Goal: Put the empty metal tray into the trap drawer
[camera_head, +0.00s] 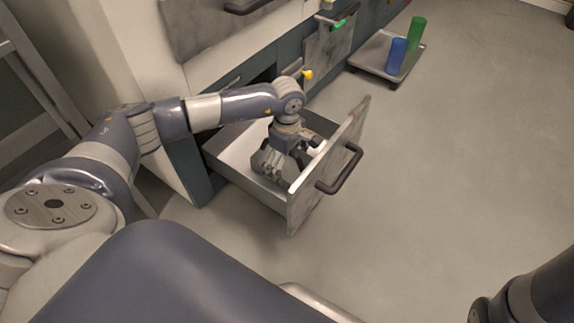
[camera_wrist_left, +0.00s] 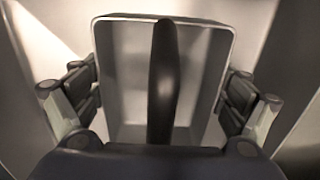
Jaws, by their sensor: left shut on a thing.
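The open trap drawer (camera_head: 238,168) stands pulled out of the cabinet, with a pale inside and a marbled front panel (camera_head: 329,165) carrying a dark handle (camera_head: 340,170). My left gripper (camera_head: 283,160) reaches down inside it. In the left wrist view, the grey metal tray (camera_wrist_left: 200,70), rectangular with a raised rim, lies between the fingers, one at each side, and the gripper is shut on it. A dark bar (camera_wrist_left: 163,80) crosses the middle of that view. I see nothing inside the tray. The arm and gripper hide most of the tray in the head view. My right gripper is out of frame.
Cabinet fronts run along the back, with a yellow knob (camera_head: 307,74) and a green handle (camera_head: 339,25). A low wheeled platform (camera_head: 370,54) bears a blue cylinder (camera_head: 396,57) and a green cylinder (camera_head: 416,33). The floor to the right of the drawer is clear.

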